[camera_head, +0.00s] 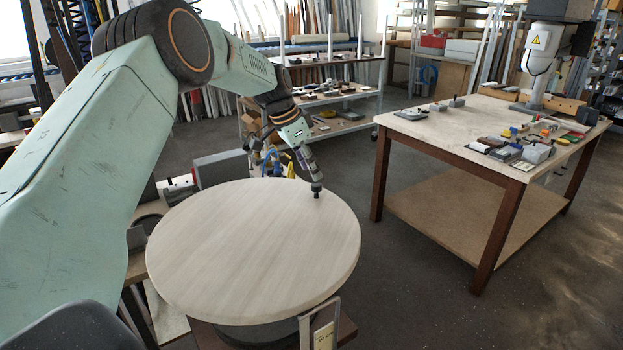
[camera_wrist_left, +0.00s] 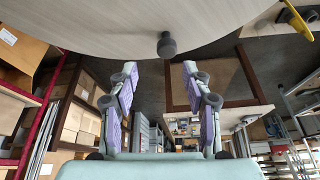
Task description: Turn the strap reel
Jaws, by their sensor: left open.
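The strap reel shows as a large round pale wooden disc (camera_head: 250,250) lying flat in front of me. A small dark knob (camera_head: 316,189) stands on its far right part, near the rim. My left gripper (camera_head: 308,166) is just above and beside the knob in the head view, its fingers slanting down towards it. In the left wrist view, the gripper (camera_wrist_left: 160,75) is open and empty between its two purple-grey fingers. The knob (camera_wrist_left: 167,44) lies a little beyond the fingertips, roughly between them. I cannot tell whether anything touches. My right gripper is not in view.
A wooden workbench (camera_head: 450,128) with small parts stands at the right, apart from the reel. A shelf rack (camera_head: 345,125) with parts is behind the gripper. A grey and red device (camera_head: 218,168) sits just behind the disc. Clear floor lies between disc and bench.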

